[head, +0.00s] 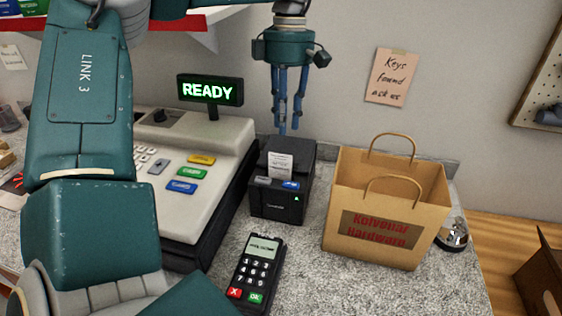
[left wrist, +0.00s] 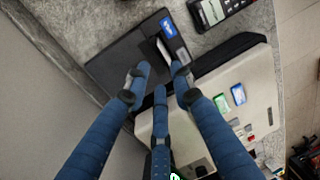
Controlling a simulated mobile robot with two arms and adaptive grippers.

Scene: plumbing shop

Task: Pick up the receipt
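The receipt (head: 280,165) is a small white printed slip standing up out of the black receipt printer (head: 280,204) on the counter. In the left wrist view the receipt (left wrist: 165,51) shows as a thin white slip just beyond the fingertips. My left gripper (head: 283,128) hangs with its blue fingers pointing down, at the back of the printer and above it. In the left wrist view its fingertips (left wrist: 160,77) are apart with nothing between them, so it is open and empty. My right gripper is not in view.
A cash register (head: 215,135) with a READY display (head: 210,90) stands left of the printer. A card terminal (head: 257,268) lies in front. A paper bag (head: 345,225) and a silver bell (head: 456,235) stand to the right. The wall is close behind.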

